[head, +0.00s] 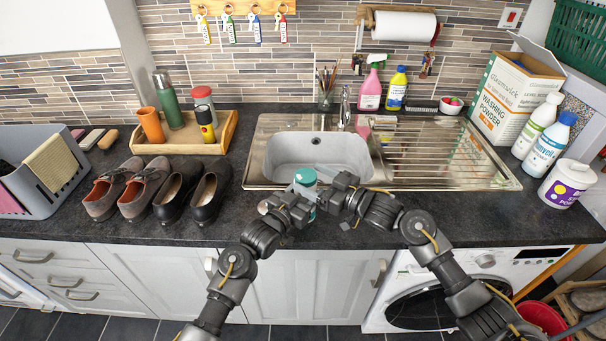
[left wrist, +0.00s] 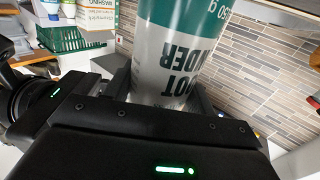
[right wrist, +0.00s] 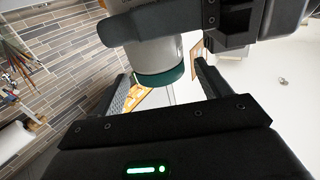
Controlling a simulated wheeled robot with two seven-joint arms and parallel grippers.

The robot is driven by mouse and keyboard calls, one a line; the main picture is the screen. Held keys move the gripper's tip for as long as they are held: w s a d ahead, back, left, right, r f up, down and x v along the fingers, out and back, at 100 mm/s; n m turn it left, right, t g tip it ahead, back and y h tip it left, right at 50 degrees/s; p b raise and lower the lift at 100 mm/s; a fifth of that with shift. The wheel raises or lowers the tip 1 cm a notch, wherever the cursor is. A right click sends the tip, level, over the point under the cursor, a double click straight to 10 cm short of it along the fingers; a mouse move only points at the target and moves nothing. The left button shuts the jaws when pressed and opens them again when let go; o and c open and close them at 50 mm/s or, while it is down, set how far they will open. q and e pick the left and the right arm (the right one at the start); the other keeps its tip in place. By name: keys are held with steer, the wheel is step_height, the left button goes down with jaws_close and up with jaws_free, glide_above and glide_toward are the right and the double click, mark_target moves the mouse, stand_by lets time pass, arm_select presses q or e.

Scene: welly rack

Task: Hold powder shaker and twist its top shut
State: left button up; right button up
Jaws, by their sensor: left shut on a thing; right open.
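The powder shaker (head: 305,177) has a grey body and a teal top, and it stands in front of the sink in the head view. My left gripper (head: 302,207) is shut on its body; upside-down lettering shows on the shaker in the left wrist view (left wrist: 175,60). My right gripper (head: 337,191) is open just right of the shaker. In the right wrist view the teal top (right wrist: 160,75) lies between the lines of the two open fingers (right wrist: 163,88). I cannot tell whether they touch it. The left gripper hides part of the shaker.
The steel sink (head: 262,150) lies behind the shaker. Brown shoes (head: 140,186) and black shoes (head: 207,192) stand to the left on the dark worktop (head: 420,215). White bottles (head: 548,145) and a white tub (head: 565,185) stand at the right. The worktop's front right is clear.

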steer(key=v, duration=0.8)
arm_select(q)
steer(key=o, duration=1.1)
steer(key=shift+o, duration=0.2)
steer(key=shift+s, duration=0.1)
steer(key=v, duration=1.2)
